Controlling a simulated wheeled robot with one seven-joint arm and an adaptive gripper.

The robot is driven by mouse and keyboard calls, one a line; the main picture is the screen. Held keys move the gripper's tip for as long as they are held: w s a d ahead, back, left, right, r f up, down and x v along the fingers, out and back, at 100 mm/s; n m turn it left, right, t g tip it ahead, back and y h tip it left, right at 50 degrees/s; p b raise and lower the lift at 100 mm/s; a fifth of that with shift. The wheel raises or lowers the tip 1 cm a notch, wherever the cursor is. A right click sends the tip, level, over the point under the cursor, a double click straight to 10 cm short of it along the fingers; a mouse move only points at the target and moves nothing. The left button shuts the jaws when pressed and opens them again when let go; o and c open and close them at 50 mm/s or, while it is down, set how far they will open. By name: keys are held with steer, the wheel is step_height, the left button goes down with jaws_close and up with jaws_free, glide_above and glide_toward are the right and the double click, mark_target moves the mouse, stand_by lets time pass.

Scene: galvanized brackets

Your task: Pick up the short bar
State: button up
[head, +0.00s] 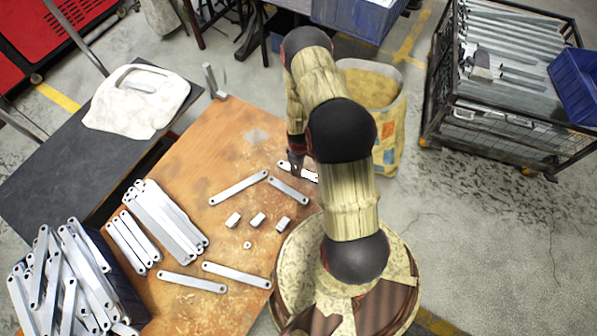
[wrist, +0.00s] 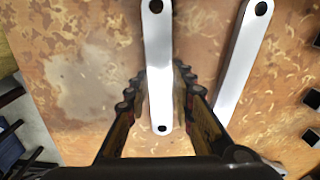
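A short silver bar (head: 307,176) with a hole at each end lies on the brown worktable, partly hidden by my gripper in the head view. In the wrist view the bar (wrist: 158,60) runs between my fingers, both holes showing. My gripper (wrist: 162,76) is open, with one finger on each side of the bar's lower half. Its left finger is very close to the bar; contact is unclear. My gripper (head: 296,163) is small and mostly covered by my arm in the head view. Another bar of similar length (head: 288,190) lies beside it, also in the wrist view (wrist: 240,62).
A longer bar (head: 238,188) lies to the left, its end near the neighbouring bar. Several small blocks (head: 258,220), a small ring (head: 247,245), two more bars (head: 192,282) and stacked bars (head: 165,220) share the worktable (head: 205,150). A yellow sack (head: 385,105) stands behind my arm.

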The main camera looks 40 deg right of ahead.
jaws_close()
steer(key=shift+r, duration=0.1)
stand_by(0.3)
